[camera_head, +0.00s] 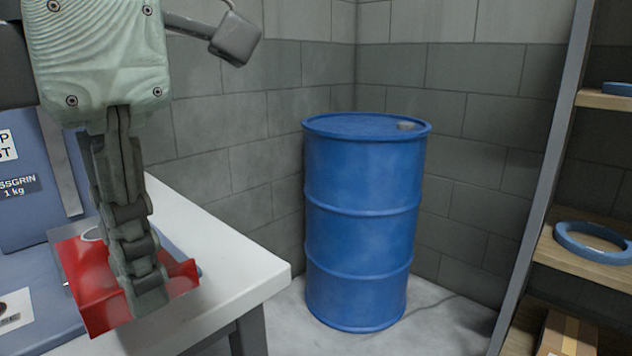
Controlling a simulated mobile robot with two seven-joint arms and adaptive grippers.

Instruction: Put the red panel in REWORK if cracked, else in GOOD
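The red panel (82,281) is at the lower left, a glossy tray-like piece with raised edges, lying or held at a tilt over the white table. My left gripper (146,295) comes down from the top left, its fingers seen edge-on across the middle of the panel. The near finger's tip reaches the panel's lower edge. The far finger is hidden, so I cannot tell if the fingers grip the panel. No crack shows on the visible red parts; the finger covers the middle. No container marked GOOD or REWORK can be read. My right gripper is not in view.
A white table (235,268) ends at a front right corner. Blue boxes with partly cut-off labels stand at the left (25,215). A blue drum (362,225) stands on the floor by the block wall. A shelf at the right holds a blue ring (590,252) and a carton (565,335).

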